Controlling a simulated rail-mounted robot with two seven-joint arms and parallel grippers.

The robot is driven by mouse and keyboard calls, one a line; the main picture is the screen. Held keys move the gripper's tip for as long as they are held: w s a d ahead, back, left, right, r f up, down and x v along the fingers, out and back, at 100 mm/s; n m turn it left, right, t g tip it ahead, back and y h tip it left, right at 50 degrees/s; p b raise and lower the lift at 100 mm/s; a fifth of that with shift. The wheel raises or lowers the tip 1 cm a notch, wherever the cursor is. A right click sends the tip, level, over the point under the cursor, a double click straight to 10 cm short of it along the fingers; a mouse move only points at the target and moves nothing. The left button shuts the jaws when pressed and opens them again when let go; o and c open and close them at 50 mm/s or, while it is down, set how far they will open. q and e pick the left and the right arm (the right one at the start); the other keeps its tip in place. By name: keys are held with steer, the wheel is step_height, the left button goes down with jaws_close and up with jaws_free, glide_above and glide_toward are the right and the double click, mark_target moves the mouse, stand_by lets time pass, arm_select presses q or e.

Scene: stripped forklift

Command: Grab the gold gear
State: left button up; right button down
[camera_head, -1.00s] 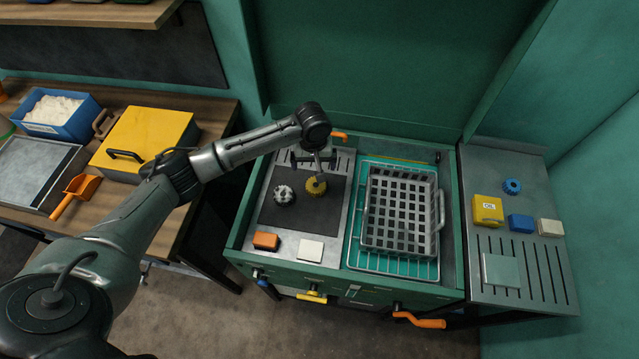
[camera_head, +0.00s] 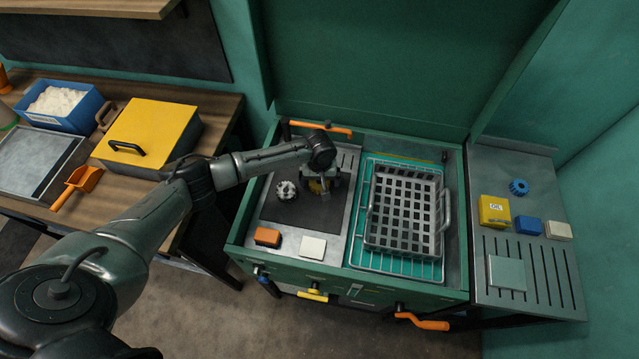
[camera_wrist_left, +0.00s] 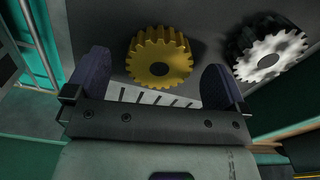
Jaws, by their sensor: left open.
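The gold gear (camera_head: 316,187) lies on the dark mat (camera_head: 310,210) in the left half of the green cabinet, partly hidden by my wrist in the head view. In the left wrist view the gold gear (camera_wrist_left: 159,57) sits flat between and just ahead of the two fingers. My left gripper (camera_wrist_left: 157,85) is open, with one finger on each side of the gear and nothing held. In the head view my left gripper (camera_head: 326,192) is right over the gear. My right gripper is not in view.
A silver gear (camera_head: 287,191) lies close left of the gold one and also shows in the left wrist view (camera_wrist_left: 270,55). A grey basket (camera_head: 403,212) stands to the right. An orange block (camera_head: 267,237) and a white block (camera_head: 313,247) lie in front.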

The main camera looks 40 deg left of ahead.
arm_select(q)
steer(key=shift+f, duration=0.85)
steer(key=shift+c, duration=0.5)
steer(key=c, duration=1.3)
